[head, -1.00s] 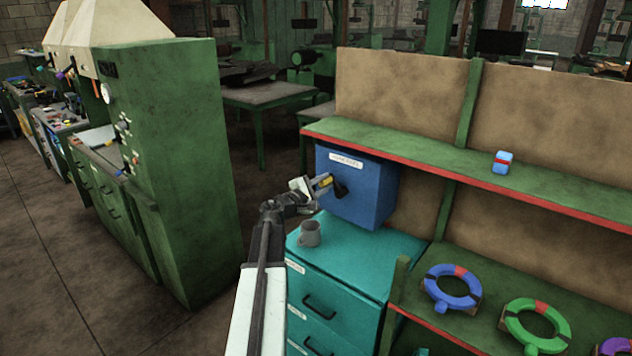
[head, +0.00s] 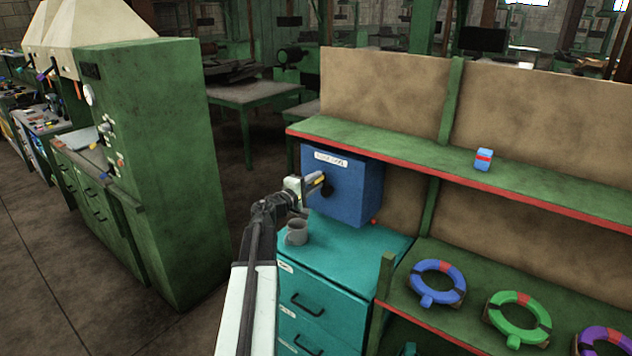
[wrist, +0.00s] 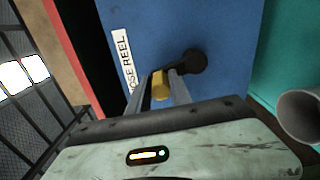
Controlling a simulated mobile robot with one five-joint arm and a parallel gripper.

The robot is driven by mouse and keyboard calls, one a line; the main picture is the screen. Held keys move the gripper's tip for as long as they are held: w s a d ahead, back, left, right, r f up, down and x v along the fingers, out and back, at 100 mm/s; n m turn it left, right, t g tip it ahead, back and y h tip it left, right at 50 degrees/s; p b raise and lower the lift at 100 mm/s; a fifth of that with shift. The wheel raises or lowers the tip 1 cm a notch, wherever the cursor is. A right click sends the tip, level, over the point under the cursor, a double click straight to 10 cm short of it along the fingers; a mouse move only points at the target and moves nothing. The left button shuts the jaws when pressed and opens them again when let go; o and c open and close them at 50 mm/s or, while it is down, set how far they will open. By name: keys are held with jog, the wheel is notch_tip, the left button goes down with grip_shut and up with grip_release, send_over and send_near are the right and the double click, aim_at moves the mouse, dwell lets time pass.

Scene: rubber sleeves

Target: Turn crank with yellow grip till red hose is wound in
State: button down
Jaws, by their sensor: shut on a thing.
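The blue hose reel box (head: 343,196) sits on the teal cabinet, its label facing me. A black crank (head: 328,189) is on its front; the crank's hub also shows in the wrist view (wrist: 192,62). The yellow grip (wrist: 160,86) lies between the two fingers of my gripper (wrist: 159,92), which is shut on it. In the head view my gripper (head: 313,184) reaches the box front from the left, partly covering the grip. A small red spot (head: 374,221) shows at the box's lower right; I cannot tell whether it is the hose. No length of red hose is visible.
A grey mug (head: 296,232) stands on the teal cabinet (head: 345,250), just below my gripper. A green shelf with a red edge (head: 480,180) runs right of the box and carries a blue-and-red can (head: 483,159). Coloured rings (head: 438,281) lie on the lower shelf.

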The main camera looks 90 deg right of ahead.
jog(key=shift+s, duration=0.1)
jog(key=c, duration=1.2)
grip_release()
jog(key=shift+s, duration=0.1)
jog(key=shift+o, duration=0.2)
jog(key=v, duration=0.8)
jog(key=shift+d, duration=0.1)
